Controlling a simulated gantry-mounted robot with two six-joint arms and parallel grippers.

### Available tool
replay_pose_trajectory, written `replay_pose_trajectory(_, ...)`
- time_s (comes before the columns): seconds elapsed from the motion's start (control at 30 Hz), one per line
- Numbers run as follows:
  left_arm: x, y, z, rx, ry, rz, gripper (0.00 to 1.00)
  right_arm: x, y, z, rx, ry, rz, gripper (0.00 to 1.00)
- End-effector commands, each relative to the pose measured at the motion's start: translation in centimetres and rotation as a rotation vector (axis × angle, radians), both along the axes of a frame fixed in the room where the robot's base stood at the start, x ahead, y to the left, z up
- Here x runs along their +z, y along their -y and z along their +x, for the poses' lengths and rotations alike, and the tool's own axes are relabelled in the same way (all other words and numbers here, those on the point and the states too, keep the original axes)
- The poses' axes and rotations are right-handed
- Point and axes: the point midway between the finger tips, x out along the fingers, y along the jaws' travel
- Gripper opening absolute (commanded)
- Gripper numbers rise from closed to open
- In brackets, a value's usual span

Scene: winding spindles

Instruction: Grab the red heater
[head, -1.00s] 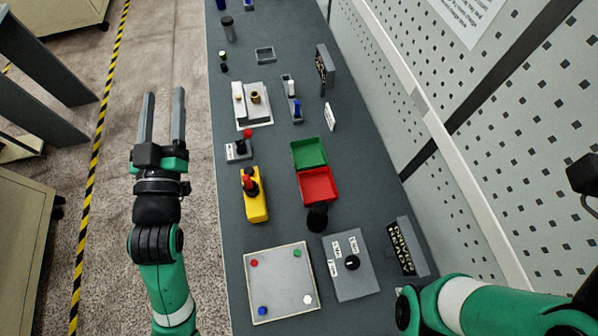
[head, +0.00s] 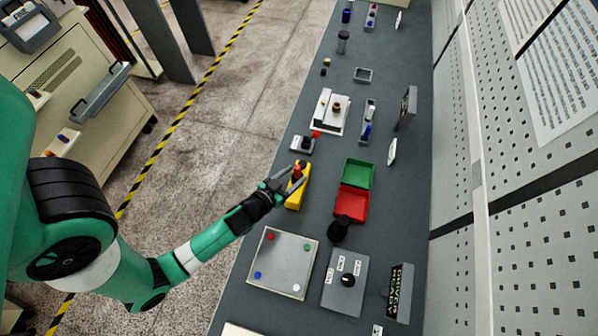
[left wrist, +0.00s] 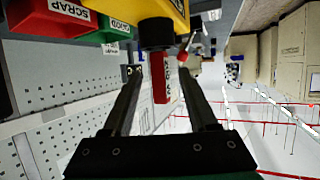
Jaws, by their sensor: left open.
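The red heater (head: 297,171) stands in the yellow holder (head: 301,193) near the table's left edge. In the left wrist view the heater (left wrist: 160,82) is a red block with pale lettering beside a black round part (left wrist: 156,33), under the yellow holder (left wrist: 150,8) in this inverted picture. My left gripper (head: 296,176) is at the heater with its jaws open. In the left wrist view its two fingers (left wrist: 160,75) lie on either side of the red block, with gaps visible. My right gripper is out of view.
A green bin (head: 358,172) and a red bin (head: 351,204) stand right of the holder. A light square plate (head: 281,262) and a grey dial box (head: 345,283) lie nearer.

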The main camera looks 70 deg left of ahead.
Motion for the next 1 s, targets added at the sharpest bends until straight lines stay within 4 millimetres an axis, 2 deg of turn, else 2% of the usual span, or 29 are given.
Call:
replay_pose_trajectory(0.23,-0.5,-0.6,0.9,0.001,0.001,0.001,0.59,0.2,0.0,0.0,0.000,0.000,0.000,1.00)
replay_pose_trajectory(0.5,-2.2,-2.7,4.1,0.000,0.002,0.000,0.59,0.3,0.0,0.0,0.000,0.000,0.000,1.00)
replay_pose_trajectory(0.77,-2.4,-2.9,4.5,0.000,0.000,0.000,0.59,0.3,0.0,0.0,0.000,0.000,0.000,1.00)
replay_pose_trajectory(1.0,-2.4,-2.8,4.5,0.000,0.000,0.000,0.17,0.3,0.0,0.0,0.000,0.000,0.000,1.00)
